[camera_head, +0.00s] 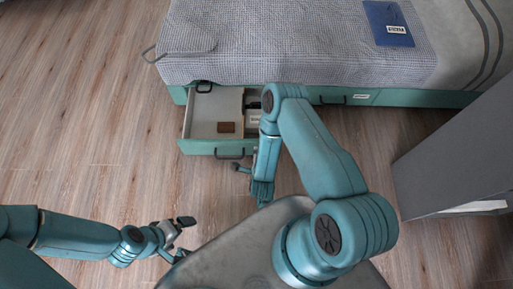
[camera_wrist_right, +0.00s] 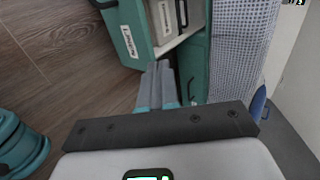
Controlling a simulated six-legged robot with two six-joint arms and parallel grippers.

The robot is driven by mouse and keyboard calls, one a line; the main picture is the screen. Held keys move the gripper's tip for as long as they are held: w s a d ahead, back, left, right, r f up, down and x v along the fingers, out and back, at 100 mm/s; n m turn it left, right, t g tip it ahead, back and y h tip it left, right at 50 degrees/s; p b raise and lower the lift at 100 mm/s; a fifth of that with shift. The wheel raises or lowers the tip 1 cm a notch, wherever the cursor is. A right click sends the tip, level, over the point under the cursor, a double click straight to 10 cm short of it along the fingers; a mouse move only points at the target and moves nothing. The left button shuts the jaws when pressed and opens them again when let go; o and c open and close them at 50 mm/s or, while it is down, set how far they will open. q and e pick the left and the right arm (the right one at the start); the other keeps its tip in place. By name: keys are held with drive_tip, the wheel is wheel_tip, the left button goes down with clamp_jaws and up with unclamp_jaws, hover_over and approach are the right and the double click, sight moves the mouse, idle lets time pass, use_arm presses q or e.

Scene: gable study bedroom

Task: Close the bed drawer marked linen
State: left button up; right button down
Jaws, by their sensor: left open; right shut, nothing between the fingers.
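A green bed drawer (camera_head: 198,147) stands pulled out from the bed's long side in the head view, with a dark handle on its front. In the right wrist view the drawer front (camera_wrist_right: 115,20) carries a white label that is too small to read surely. My right arm crosses over the drawer's right end. My right gripper (camera_wrist_right: 158,72) is shut and empty, its fingertips close to the drawer; contact cannot be told. My left gripper (camera_head: 178,238) is open and empty, apart from the drawer.
The bed (camera_head: 300,40) has a grey checked cover and a blue labelled folder (camera_head: 388,24) on it. Another green drawer (camera_head: 400,98) to the right looks closed. A grey cabinet (camera_head: 450,155) stands at the right. Wooden floor left of the drawer is clear.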

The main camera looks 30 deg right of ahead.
wheel_tip(320, 180, down, 6)
drive_tip(key=s+b, duration=0.2)
drive_tip(key=s, duration=0.1)
use_arm(q)
wheel_tip(320, 180, down, 10)
drive_tip(key=b, duration=0.6)
drive_tip(key=shift+w+a+r+b, duration=0.25)
drive_tip(key=shift+w+a+b, duration=0.05)
drive_tip(key=shift+w+a, duration=0.05)
use_arm(e)
drive_tip(key=w+r+x, duration=0.1)
drive_tip(key=x, duration=1.2)
drive_tip(key=shift+r+g, duration=0.2)
drive_tip(key=shift+g, duration=0.2)
drive_tip(key=shift+w+d, duration=0.1)
